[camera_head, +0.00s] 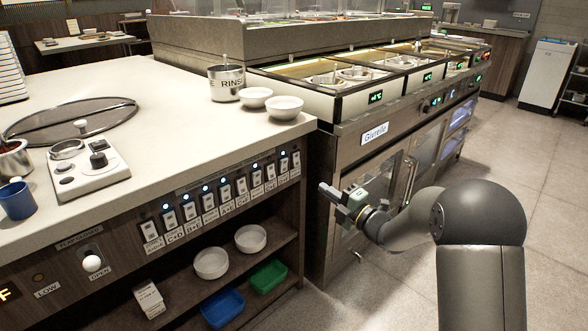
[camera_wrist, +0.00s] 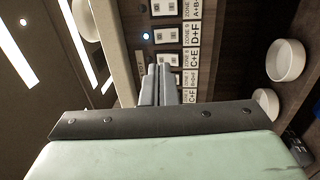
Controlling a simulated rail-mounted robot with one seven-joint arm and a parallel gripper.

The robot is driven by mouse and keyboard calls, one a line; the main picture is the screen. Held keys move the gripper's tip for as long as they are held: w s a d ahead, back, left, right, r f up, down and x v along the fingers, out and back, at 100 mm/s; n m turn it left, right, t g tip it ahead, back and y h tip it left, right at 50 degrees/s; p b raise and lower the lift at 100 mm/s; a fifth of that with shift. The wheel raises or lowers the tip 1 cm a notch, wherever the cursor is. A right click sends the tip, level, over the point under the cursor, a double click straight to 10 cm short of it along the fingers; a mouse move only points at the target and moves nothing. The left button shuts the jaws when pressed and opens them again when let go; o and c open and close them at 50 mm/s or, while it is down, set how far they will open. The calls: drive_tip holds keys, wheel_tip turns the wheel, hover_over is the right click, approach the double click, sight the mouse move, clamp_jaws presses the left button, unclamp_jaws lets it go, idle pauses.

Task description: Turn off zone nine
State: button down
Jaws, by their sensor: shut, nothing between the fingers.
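A row of rocker switches (camera_head: 226,195) runs along the counter's dark front panel, with white label cards below and several blue lights above. In the wrist view, switches (camera_wrist: 166,36) show beside letter cards such as D+F (camera_wrist: 203,37) and C+E. My gripper (camera_head: 325,191) is to the right of the row's right end, apart from the panel in the head view. Its fingers (camera_wrist: 159,72) are shut and empty. In the wrist view they cover part of the panel.
The counter (camera_head: 170,100) overhangs the panel. White bowls (camera_head: 250,238), a blue tray (camera_head: 222,306) and a green tray (camera_head: 268,276) sit on shelves below. The steel sauce-well unit (camera_head: 380,125) stands behind my gripper. Open floor (camera_head: 400,280) lies at right.

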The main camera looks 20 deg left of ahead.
sight(286, 162)
drive_tip(key=b+x, duration=0.3)
drive_tip(key=x, duration=1)
drive_tip(key=shift+w+a, duration=0.15)
